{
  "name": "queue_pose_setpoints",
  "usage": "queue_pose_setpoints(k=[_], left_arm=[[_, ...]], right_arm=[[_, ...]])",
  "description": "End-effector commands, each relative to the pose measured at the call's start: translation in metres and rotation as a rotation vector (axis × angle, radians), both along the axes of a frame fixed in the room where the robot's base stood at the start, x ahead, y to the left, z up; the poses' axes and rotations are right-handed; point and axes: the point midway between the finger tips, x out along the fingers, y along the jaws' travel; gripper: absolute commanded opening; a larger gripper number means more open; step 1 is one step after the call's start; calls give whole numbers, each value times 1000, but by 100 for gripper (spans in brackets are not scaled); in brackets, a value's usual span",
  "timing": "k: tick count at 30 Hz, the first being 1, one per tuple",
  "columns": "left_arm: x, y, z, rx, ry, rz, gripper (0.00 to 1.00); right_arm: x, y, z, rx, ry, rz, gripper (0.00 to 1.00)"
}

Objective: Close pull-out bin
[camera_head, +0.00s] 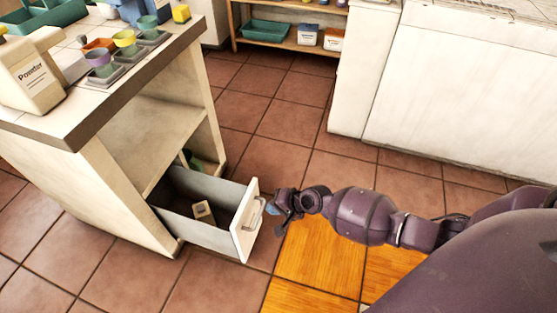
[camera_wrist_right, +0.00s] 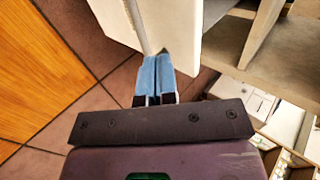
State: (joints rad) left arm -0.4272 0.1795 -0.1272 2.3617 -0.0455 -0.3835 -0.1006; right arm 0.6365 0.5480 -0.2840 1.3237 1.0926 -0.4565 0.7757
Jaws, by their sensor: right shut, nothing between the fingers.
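The pull-out bin (camera_head: 190,228) is a grey drawer with a white front panel (camera_head: 246,221) and a metal handle. It stands pulled out from the lower part of the white cabinet. A small pale block (camera_head: 203,211) lies inside it. My right gripper (camera_head: 272,209) is at the front panel, close beside the handle. In the right wrist view the blue fingertips (camera_wrist_right: 156,74) are together, with nothing between them, close to the white panel (camera_wrist_right: 175,22). I cannot tell whether they touch it. My left gripper is not in view.
A low wooden shelf (camera_head: 290,42) with a green tray stands at the back. A white counter (camera_head: 440,100) is at the right. Tiled floor is clear between them.

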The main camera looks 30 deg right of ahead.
Motion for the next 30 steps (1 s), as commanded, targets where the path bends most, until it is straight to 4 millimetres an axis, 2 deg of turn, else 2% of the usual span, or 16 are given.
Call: queue_pose_setpoints(k=[1, 6, 10, 15, 30], left_arm=[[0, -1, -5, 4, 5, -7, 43], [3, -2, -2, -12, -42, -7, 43], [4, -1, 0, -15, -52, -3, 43], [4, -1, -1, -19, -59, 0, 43], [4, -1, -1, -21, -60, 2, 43]], right_arm=[[2, 5, -13, 1, 10, 0, 0], [18, 17, -32, 0, 9, 2, 0], [36, 29, -25, 1, 0, 2, 0], [47, 37, -24, -1, 1, 1, 0], [52, 41, -23, -1, 0, 1, 0]])
